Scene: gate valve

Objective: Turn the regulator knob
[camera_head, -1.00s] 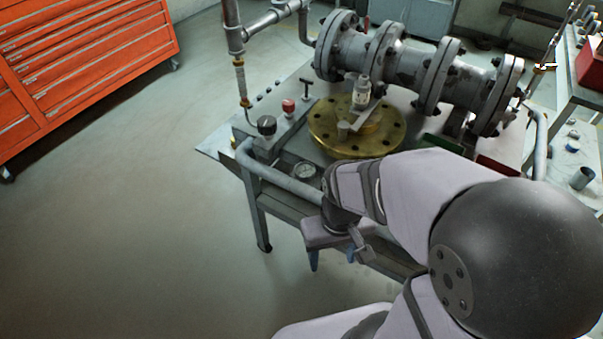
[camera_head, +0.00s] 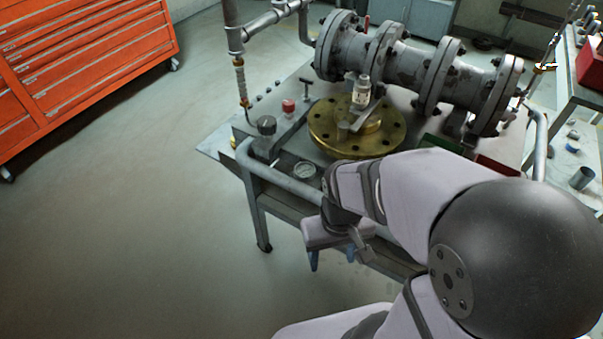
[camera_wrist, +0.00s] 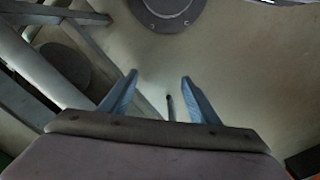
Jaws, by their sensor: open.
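A black regulator knob (camera_head: 267,125) stands on a grey block at the left end of the cart top in the head view. A red knob (camera_head: 289,106) and a black T-handle (camera_head: 306,85) stand behind it in a row. My gripper (camera_head: 332,259) hangs in front of the cart's near edge, pointing down, below and to the right of the black knob and apart from it. In the wrist view its two blue fingers (camera_wrist: 158,97) are spread with nothing between them. The knobs do not show in the wrist view.
A grey flanged pipe (camera_head: 405,66) runs behind. The cart's rail (camera_head: 285,181) lies between my gripper and the top. Floor to the left is clear; an orange tool cabinet (camera_head: 85,65) stands beyond.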

